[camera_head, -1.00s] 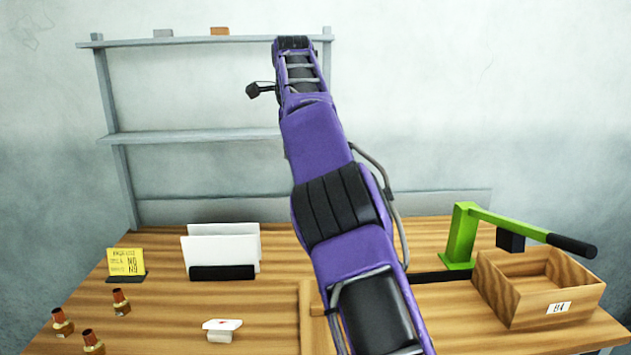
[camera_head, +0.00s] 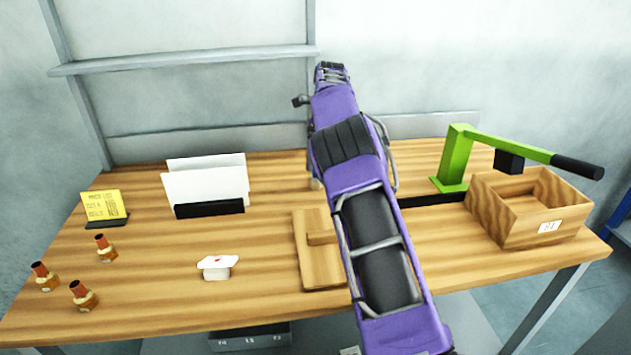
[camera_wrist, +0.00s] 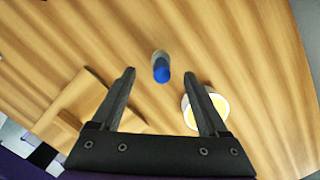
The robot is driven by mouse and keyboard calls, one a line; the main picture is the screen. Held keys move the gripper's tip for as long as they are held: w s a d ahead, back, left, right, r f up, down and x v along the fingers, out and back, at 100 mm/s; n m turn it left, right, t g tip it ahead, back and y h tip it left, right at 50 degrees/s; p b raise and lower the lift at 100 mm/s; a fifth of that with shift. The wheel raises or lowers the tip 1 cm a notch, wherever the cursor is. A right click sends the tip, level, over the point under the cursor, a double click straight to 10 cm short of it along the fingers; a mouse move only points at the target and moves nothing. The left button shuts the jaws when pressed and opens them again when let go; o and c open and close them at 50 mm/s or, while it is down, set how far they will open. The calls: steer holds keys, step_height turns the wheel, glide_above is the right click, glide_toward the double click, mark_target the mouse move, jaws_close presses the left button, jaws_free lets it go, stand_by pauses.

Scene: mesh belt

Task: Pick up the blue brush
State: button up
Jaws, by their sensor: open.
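The blue brush (camera_wrist: 161,70) shows in the wrist view as a small upright thing with a blue end and a greyish part beyond it. It stands on the wooden table (camera_wrist: 240,50). My gripper (camera_wrist: 160,80) is open, with the brush showing between and just beyond its two fingertips. Nothing is held, and the fingers appear apart from the brush. In the head view my purple arm reaches over the table and hides the brush and the fingers.
A round white dish with yellow inside (camera_wrist: 207,107) lies close by the right finger. A wooden board (camera_head: 318,262) lies left of my arm. A green lever press (camera_head: 456,160) and a wooden box (camera_head: 520,222) stand right. A white paper holder (camera_head: 208,190) stands left.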

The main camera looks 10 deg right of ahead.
steer(key=f, duration=0.5)
steer(key=w+a+f+b, duration=0.1)
steer(key=f, duration=0.1)
steer(key=shift+f, duration=0.4)
steer(key=shift+d, duration=0.1)
jaws_close()
